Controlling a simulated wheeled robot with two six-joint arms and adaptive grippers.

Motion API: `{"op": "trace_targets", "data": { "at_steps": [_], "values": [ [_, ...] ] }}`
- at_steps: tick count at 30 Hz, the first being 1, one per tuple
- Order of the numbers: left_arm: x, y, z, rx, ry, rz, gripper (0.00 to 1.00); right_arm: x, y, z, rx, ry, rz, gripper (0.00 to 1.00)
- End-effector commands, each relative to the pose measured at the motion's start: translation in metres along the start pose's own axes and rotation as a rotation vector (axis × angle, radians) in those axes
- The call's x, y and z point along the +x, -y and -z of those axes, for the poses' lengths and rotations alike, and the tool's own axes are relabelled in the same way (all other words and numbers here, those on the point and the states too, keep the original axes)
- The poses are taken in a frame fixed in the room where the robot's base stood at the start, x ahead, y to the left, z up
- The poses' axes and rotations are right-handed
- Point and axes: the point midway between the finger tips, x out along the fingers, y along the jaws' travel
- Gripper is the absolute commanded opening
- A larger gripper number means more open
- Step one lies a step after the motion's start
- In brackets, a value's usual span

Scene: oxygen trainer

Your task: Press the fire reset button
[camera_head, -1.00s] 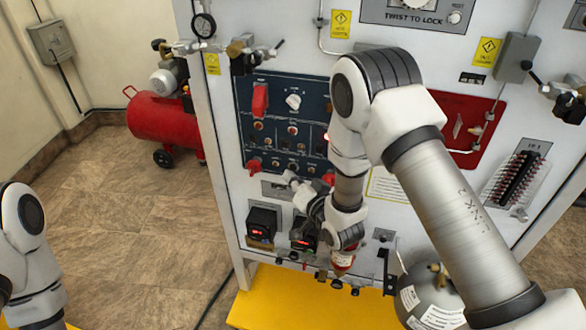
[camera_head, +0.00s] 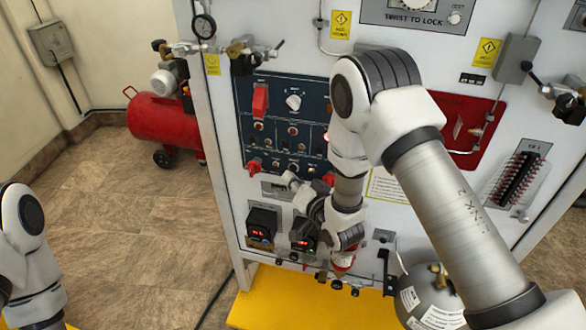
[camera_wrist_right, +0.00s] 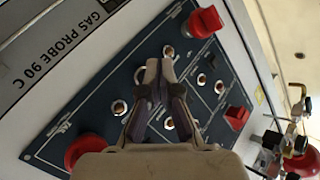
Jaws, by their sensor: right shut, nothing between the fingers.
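The dark blue control panel (camera_head: 272,108) is on the front of the white trainer, with small round buttons, red switches and a white knob. My right gripper (camera_head: 290,180) is at the panel's lower edge, its fingers towards it. In the right wrist view the panel (camera_wrist_right: 95,105) fills the middle, and my gripper (camera_wrist_right: 160,66) is shut and empty. Its tips lie just below a small round button (camera_wrist_right: 168,51) in the picture; I cannot tell whether they touch. The labels are too small to read, so I cannot tell which button is fire reset. My left gripper is out of view.
Red switches (camera_wrist_right: 206,21) and a big red knob (camera_wrist_right: 84,150) stand out from the panel near my gripper. Two dark display units (camera_head: 262,224) sit below the panel. A red compressor tank (camera_head: 160,118) stands on the floor at left. A yellow base (camera_head: 300,300) runs below.

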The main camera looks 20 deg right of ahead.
Motion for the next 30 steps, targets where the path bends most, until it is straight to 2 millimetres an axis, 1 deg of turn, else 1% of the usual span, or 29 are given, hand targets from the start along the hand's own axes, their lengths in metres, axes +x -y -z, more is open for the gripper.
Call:
{"op": "trace_targets", "data": {
  "at_steps": [5, 13, 30],
  "values": [
    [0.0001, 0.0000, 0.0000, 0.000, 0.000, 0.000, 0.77, 0.0002, -0.0001, 0.0001, 0.000, 0.000, 0.000, 0.00],
    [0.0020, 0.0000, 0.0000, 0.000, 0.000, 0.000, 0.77, 0.0058, -0.0040, 0.0044, 0.000, 0.000, 0.001, 0.00],
    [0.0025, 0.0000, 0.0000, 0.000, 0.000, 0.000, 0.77, 0.0078, -0.0057, 0.0062, 0.000, -0.001, 0.000, 0.00]
  ]
}}
